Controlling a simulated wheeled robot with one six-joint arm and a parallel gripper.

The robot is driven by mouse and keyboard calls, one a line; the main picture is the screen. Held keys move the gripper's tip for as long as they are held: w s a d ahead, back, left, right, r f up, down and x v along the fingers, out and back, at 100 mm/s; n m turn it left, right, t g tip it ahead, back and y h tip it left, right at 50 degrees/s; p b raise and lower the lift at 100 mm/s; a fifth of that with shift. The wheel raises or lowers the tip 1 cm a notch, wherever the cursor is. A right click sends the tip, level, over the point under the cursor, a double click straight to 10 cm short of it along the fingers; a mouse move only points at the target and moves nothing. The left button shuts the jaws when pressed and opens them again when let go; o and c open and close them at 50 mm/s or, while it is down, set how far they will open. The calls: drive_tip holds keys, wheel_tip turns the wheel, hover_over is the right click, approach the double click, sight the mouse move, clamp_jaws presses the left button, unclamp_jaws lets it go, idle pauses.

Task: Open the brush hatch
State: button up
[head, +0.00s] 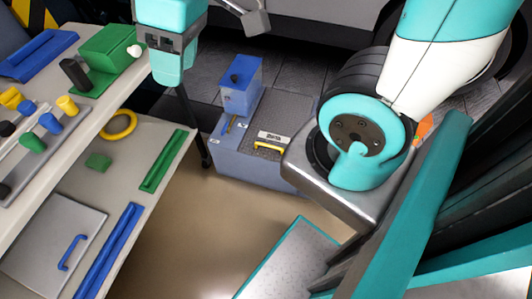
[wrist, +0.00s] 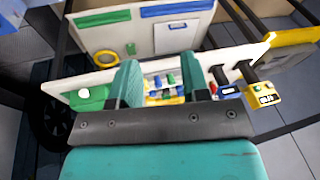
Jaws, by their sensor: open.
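A low blue-grey machine (head: 235,160) stands on the floor in the middle of the head view. Its top carries a dark panel with a label and a yellow handle (head: 268,146). A flat grey panel with a blue handle (head: 72,252) lies on the lower shelf at the left; it also shows in the wrist view (wrist: 175,40). I cannot tell for sure which is the brush hatch; both look closed. My gripper (wrist: 162,82) is open and empty, its teal fingers apart with the shelf unit beyond them. It touches neither handle.
The shelf unit (head: 150,125) at the left carries a green box (head: 110,45), blue and green strips, a yellow ring (head: 118,125) and several coloured knobs. A blue box (head: 240,85) rises from the machine's back. Brown floor (head: 230,220) in front is clear.

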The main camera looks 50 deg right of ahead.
drive_tip(key=w+d+f+h+b, duration=0.1)
drive_tip(key=w+d+f+b, duration=0.2)
drive_tip(key=f+b, duration=0.35)
drive_tip(key=w+d+f+b, duration=0.3)
drive_tip(key=f+b, duration=0.1)
drive_tip(key=f, duration=0.5)
drive_tip(key=m+h+b, duration=0.2)
drive_tip(key=h+b, duration=0.2)
drive_tip(key=b, duration=3)
approach(268, 146)
drive_tip(key=f+b, duration=0.3)
drive_tip(key=d+f+b, duration=0.1)
drive_tip(key=f+b, duration=0.1)
drive_tip(key=b, duration=0.1)
drive_tip(key=f+b, duration=0.3)
drive_tip(key=shift+w+d+f+b, duration=0.3)
drive_tip(key=shift+w+d+b, duration=0.1)
clamp_jaws()
